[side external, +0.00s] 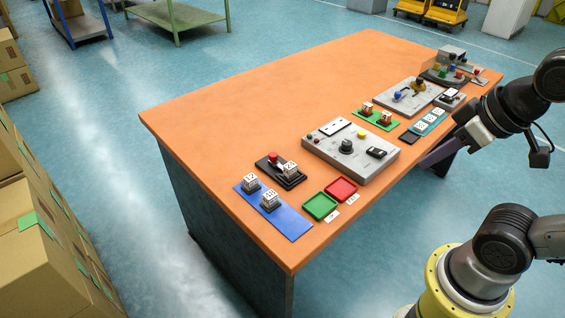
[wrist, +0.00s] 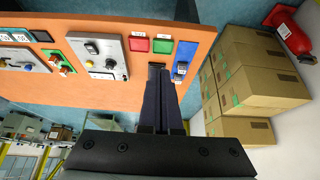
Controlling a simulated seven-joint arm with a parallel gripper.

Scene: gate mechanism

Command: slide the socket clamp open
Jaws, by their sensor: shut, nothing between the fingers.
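The likely socket clamp is a black base (side external: 281,174) with a red knob (side external: 273,158) at its left end and a white marked cube (side external: 291,168) at its right end. It sits on the table between the blue mat and the grey panel. In the wrist view a dark piece of it (wrist: 155,66) shows by my fingertips; the rest is hidden. My gripper (side external: 425,165) is shut and empty. In the side view it hangs by the table's right edge, well apart from the clamp. Its dark fingers (wrist: 166,80) lie together in the wrist view.
A blue mat (side external: 291,226) with two marked cubes lies left of the clamp. Green (side external: 320,206) and red (side external: 341,189) trays lie in front. A grey panel (side external: 365,158) with a black knob stands right. The orange table's far left (side external: 215,110) is bare.

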